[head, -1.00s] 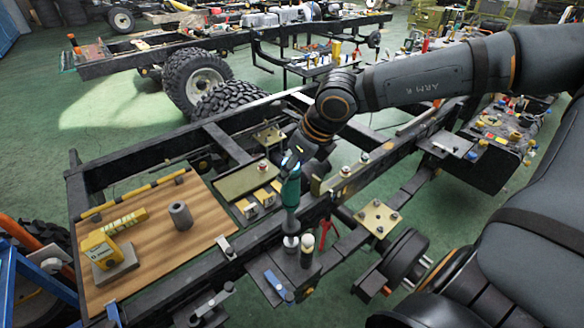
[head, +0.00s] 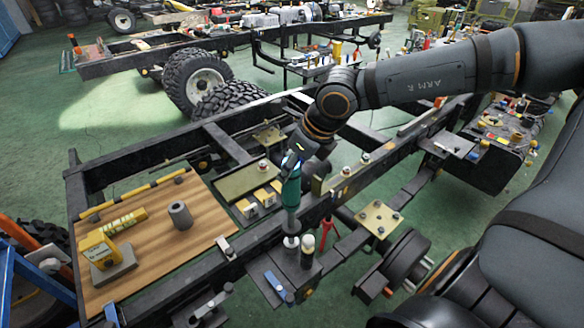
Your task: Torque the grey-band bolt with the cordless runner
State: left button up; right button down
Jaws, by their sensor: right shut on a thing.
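The cordless runner (head: 291,190) is a teal and dark upright tool with a grey lower end. My right gripper (head: 297,160) is shut on its upper part, coming from above. The runner's lower end is at a dark holder block (head: 290,258) on the near side of the chassis rail; I cannot tell whether it touches. Several bolts stand along the rail, one (head: 345,171) to the right of the runner with a reddish band and another (head: 365,158) beyond it. The bands are too small to tell which is grey. My left gripper is not in view.
A wooden board (head: 160,260) with a grey cylinder (head: 180,214) and a yellow device (head: 100,249) lies at the left. A brass plate (head: 379,219) with several bolts is at the right. A white-capped bottle (head: 307,250) stands close beside the runner.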

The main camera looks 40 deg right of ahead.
jog(key=shift+r, duration=0.1)
dwell(0.4)
jog(key=shift+d+r+p, duration=0.1)
jog(key=shift+r+p, duration=0.95)
jog(key=shift+r, duration=0.45)
notch_tip(320, 180, up, 5)
jog(key=p, duration=0.4)
